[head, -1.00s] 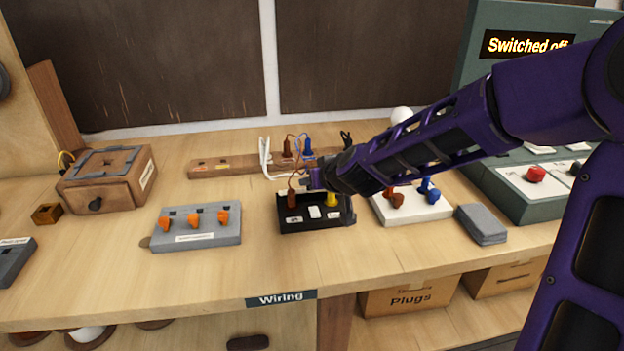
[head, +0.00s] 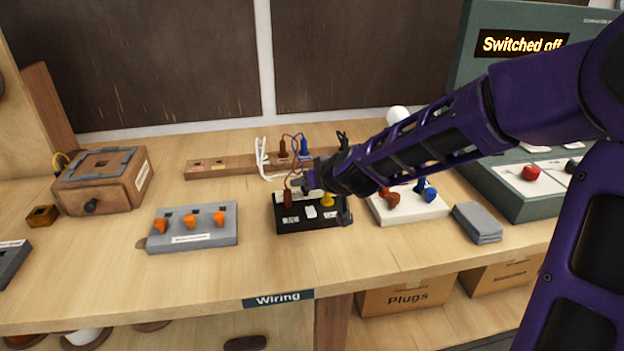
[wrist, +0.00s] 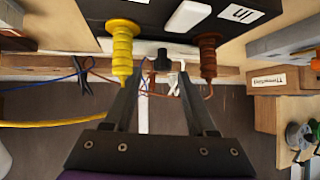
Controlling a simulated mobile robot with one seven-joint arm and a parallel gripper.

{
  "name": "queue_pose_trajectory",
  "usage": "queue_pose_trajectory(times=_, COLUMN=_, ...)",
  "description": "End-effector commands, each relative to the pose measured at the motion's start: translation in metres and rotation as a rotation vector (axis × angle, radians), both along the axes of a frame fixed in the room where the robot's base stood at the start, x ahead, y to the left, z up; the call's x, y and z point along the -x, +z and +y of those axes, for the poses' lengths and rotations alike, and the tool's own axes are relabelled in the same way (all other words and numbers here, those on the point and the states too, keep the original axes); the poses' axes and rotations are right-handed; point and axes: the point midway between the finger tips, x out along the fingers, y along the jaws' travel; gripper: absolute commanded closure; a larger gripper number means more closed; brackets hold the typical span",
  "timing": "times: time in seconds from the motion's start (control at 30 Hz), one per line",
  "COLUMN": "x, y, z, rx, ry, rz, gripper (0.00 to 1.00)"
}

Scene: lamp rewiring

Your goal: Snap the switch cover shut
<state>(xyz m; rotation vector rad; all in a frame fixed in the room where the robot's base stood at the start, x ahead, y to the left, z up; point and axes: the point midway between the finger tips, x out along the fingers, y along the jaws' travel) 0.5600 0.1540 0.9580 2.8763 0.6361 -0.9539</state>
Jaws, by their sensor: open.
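The black switch box (head: 290,225) stands on the bench in the middle of the head view, with a brown plug (head: 288,199) and a yellow plug (head: 327,199) in its top. It also shows at the top of the wrist view (wrist: 100,12), with a white rocker (wrist: 187,15) between the yellow plug (wrist: 122,50) and brown plug (wrist: 208,55). My gripper (wrist: 158,78) is open, its fingers apart between the two plugs, close to the box's edge. A small black knob (wrist: 162,60) shows between the fingertips.
Wires run behind the box to a wooden strip (head: 225,167). A grey block with orange levers (head: 190,240) stands left, a white block (head: 410,212) and grey pad (head: 478,222) right. The bench front is clear. The display reads "Switched off" (head: 522,43).

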Motion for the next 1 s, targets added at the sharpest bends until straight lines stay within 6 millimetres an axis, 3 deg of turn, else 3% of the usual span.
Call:
queue_pose_trajectory(times=0.27, x=0.013, y=0.014, z=-0.009, rx=0.001, ry=-0.003, rz=-0.002, gripper=0.43)
queue_pose_trajectory(times=1.0, x=0.082, y=0.072, z=-0.043, rx=0.0, ry=-0.004, rz=0.002, gripper=0.43)
